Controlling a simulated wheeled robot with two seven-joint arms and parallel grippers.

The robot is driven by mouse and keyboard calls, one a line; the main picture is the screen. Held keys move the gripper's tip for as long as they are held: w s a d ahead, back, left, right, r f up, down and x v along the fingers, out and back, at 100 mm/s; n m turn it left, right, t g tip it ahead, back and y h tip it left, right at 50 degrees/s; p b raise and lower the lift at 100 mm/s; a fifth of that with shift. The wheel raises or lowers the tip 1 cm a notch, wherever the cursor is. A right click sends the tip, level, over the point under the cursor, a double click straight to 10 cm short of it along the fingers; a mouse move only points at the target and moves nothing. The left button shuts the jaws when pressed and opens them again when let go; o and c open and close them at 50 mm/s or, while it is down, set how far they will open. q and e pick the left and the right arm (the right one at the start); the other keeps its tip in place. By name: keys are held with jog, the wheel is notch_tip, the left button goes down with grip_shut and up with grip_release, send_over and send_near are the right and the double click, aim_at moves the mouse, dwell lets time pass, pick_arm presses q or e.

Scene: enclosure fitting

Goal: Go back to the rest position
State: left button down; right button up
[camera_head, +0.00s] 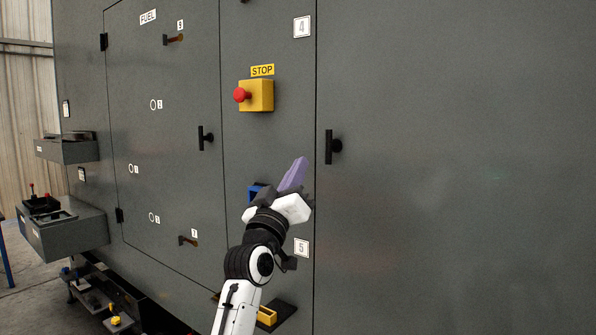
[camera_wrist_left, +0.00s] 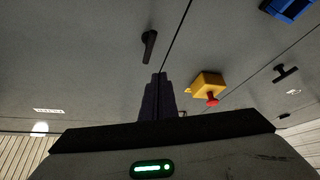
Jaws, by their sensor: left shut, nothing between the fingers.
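My left gripper (camera_head: 293,174) is raised in front of the grey enclosure (camera_head: 440,120), with its purple fingers pointing up. In the head view it overlaps the narrow panel between the STOP button and the number 5 label. The fingers are shut with nothing between them. They also show from behind in the left wrist view (camera_wrist_left: 157,98), dark and close together. Whether the fingertips touch the panel cannot be told, but no held object shows. My right gripper is in neither view.
A yellow box with a red stop button (camera_head: 256,95) sits above the gripper. A black handle (camera_head: 332,146) is to its right, another (camera_head: 205,138) to its left. A blue part (camera_head: 256,190) is partly hidden behind the gripper. Grey bins (camera_head: 75,237) jut out at left.

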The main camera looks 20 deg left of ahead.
pick_arm(q)
jog(key=shift+f, duration=0.1)
jog(key=s+d+f+m+g+h, duration=0.15)
jog(key=s+f, duration=0.25)
jog(key=f, duration=0.9)
jog(key=s+d+f+m+g, duration=0.2)
jog(key=s+f+g, duration=0.1)
jog(key=f, duration=1)
jog(key=s+d+f+m+g+h, duration=0.1)
jog(key=s+d+f+g, duration=0.2)
jog(key=f, duration=1.1)
jog(key=s+d+f+m+g, duration=0.1)
jog(key=s+f+g, duration=0.1)
jog(key=s+f, duration=0.5)
jog(key=s+d+f+m+g, duration=0.1)
jog(key=s+f+g, duration=0.2)
jog(key=s+f, duration=0.5)
jog(key=s+d+f+m+g, duration=0.1)
jog(key=s+f, duration=0.6)
jog(key=s, duration=0.9)
jog(key=shift+s+d+f+g+h, duration=0.25)
jog(key=shift+d+f+g+h, duration=0.15)
jog(key=shift+d+g, duration=0.25)
